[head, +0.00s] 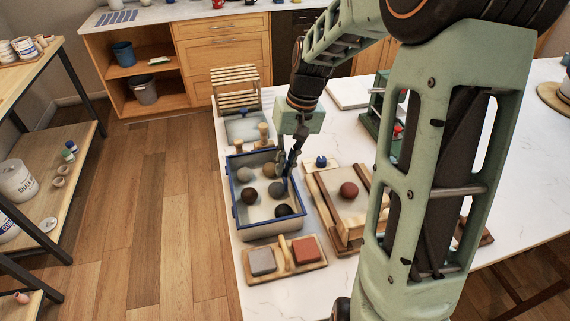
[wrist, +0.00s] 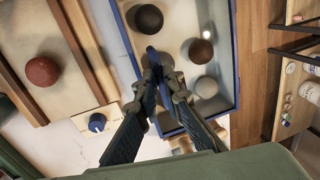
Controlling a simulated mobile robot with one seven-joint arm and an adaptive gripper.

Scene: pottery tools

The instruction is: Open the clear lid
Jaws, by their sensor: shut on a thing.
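The blue-rimmed box (head: 236,212) stands on the white counter with several dark and grey balls inside. My gripper (head: 284,172) points down at the box's right side. The fingers hide part of that edge.
Right of the box are a wooden tray (head: 345,212) with a red-brown ball and a small blue-knobbed block (head: 321,163). A wooden holder (head: 284,269) with two blocks is in front. Wooden-handled tools (head: 263,130) and a slatted rack (head: 236,88) are behind.

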